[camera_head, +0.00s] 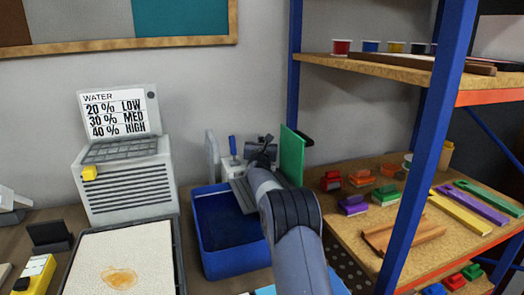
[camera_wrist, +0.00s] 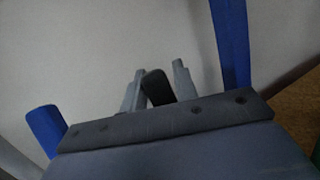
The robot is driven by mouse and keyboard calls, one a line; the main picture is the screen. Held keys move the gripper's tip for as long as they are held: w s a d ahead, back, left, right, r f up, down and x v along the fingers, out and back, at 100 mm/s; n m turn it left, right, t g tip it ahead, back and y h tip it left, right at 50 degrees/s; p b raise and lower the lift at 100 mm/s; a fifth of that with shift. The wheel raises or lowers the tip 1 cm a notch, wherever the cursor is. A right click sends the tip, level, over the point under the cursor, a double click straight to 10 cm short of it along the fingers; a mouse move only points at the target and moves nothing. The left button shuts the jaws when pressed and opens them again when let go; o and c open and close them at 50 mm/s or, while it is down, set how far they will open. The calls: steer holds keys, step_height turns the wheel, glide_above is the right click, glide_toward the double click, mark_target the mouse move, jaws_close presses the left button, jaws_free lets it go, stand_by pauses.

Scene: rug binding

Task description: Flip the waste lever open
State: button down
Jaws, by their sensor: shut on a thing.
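A pale machine (camera_head: 152,183) stands against the wall behind the blue bin. A blue handle (camera_head: 232,145) sticks up from its left part; a blue handle also shows at the left of the wrist view (camera_wrist: 45,128). My gripper (camera_head: 262,152) is at the machine's upper right, beside the green panel. In the wrist view my gripper's grey fingers (camera_wrist: 156,88) stand on both sides of a dark lever-like piece (camera_wrist: 157,86), shut on it. The dark bar and grey plate in front hide its lower end. I cannot tell its full tilt.
The blue bin (camera_head: 208,245) stands below the machine. A green panel (camera_head: 291,155) stands close to my gripper's right. A blue shelf post (camera_head: 294,70) rises behind it. A tray with stained pale material (camera_head: 140,245) lies to the left.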

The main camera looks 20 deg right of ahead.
steer(key=b, duration=0.3)
steer(key=shift+s+a+t, duration=0.1)
steer(key=shift+s+t, duration=0.05)
steer(key=shift+t, duration=0.15)
steer(key=shift+r+b, duration=0.2)
steer(key=shift+b, duration=0.1)
steer(key=c, duration=1.2)
jaws_free()
steer(key=shift+f, duration=0.1)
steer(key=shift+s, duration=0.15)
steer(key=shift+s+a+f, duration=0.1)
steer(key=shift+s, duration=0.1)
steer(key=b+v, duration=0.1)
steer(key=v, duration=0.3)
steer(key=r+b+v, duration=0.1)
steer(key=b+v, duration=0.1)
steer(key=v, duration=0.3)
steer(key=r+b+v, duration=0.1)
steer(key=v, duration=0.4)
steer(key=shift+s+a+r, duration=0.2)
steer(key=shift+s+r, duration=0.05)
